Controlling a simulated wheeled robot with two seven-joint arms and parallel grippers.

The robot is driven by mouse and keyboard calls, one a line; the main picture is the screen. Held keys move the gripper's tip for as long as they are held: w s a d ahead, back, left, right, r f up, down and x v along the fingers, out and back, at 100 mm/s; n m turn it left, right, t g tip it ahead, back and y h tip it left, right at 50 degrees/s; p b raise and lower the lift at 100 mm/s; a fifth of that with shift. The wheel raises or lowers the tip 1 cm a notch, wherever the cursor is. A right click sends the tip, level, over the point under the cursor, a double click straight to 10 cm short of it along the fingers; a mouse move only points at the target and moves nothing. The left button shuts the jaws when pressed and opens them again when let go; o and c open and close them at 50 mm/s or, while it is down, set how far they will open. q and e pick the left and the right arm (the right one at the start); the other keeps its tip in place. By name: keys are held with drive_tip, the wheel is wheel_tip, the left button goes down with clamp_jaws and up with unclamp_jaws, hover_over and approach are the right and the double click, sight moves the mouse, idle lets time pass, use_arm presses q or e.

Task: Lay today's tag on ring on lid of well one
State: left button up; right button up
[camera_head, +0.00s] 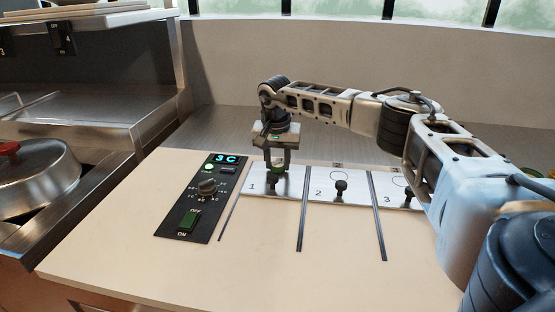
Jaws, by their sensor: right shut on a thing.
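My right gripper (278,168) comes in from the right and points straight down over the lid of well one (258,189), at its back part. It is shut on a small green thing (277,166), seemingly today's tag, low over the lid. I cannot tell whether the tag touches the lid. The ring on lid one is hidden by the gripper and tag. Lid one's dark knob (272,182) shows just in front of the fingers. My left gripper is not in view.
Lid two (318,194) and lid three (388,201) lie to the right, each with a dark knob; a ring shows on lid three. Dark strips divide the counter. A black control panel (190,222) is at left. A domed metal lid (40,185) stands at far left.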

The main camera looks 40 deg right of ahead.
drive_tip(key=shift+f, duration=0.1)
drive_tip(key=o, duration=1)
drive_tip(key=r, duration=0.4)
drive_tip(key=a+r, duration=0.1)
drive_tip(key=r, duration=0.3)
drive_tip(key=s+r, duration=0.1)
drive_tip(key=r, duration=0.3)
drive_tip(key=shift+a+r, duration=0.1)
drive_tip(key=shift+a, duration=0.1)
